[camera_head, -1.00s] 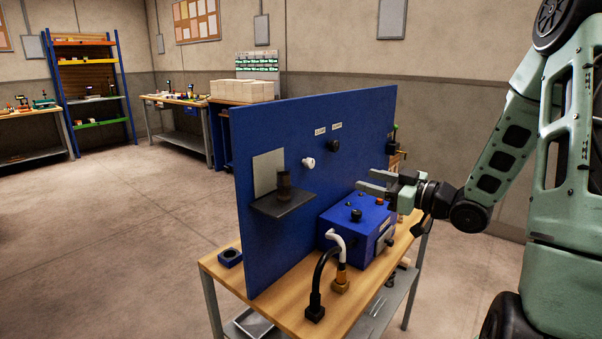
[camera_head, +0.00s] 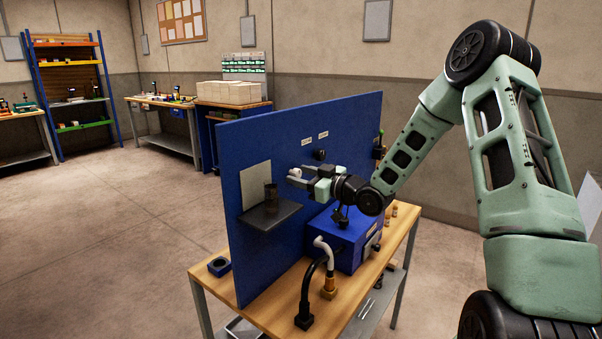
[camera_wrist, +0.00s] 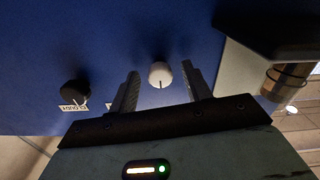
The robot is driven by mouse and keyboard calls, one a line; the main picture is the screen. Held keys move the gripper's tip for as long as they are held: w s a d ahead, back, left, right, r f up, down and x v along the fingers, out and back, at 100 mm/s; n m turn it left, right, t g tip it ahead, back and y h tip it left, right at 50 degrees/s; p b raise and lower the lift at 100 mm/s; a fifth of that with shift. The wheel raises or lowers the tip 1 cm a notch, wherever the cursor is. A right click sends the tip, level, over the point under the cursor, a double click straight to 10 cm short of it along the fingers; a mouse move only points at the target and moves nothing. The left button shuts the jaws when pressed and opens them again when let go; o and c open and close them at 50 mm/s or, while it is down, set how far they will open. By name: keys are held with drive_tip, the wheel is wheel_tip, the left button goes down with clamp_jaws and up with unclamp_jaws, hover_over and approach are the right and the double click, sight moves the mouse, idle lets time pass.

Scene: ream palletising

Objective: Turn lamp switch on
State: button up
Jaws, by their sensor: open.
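A blue upright panel (camera_head: 345,118) carries a white knob (camera_head: 295,173) and a black knob (camera_head: 319,154), with small labels (camera_head: 314,138) above them. My gripper (camera_head: 300,177) is open in front of the panel at the white knob. Which knob is the lamp switch cannot be read.
A dark shelf (camera_head: 262,222) with a dark cylinder (camera_head: 271,196) juts from the panel left of my gripper. Below my gripper, a blue box (camera_head: 349,258) and cable plugs (camera_head: 329,287) stand on the wooden bench (camera_head: 268,309). Open floor lies left.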

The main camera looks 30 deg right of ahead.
drive_tip(key=shift+w+a, duration=0.1)
drive_tip(key=shift+w, duration=0.15)
drive_tip(key=c, duration=1)
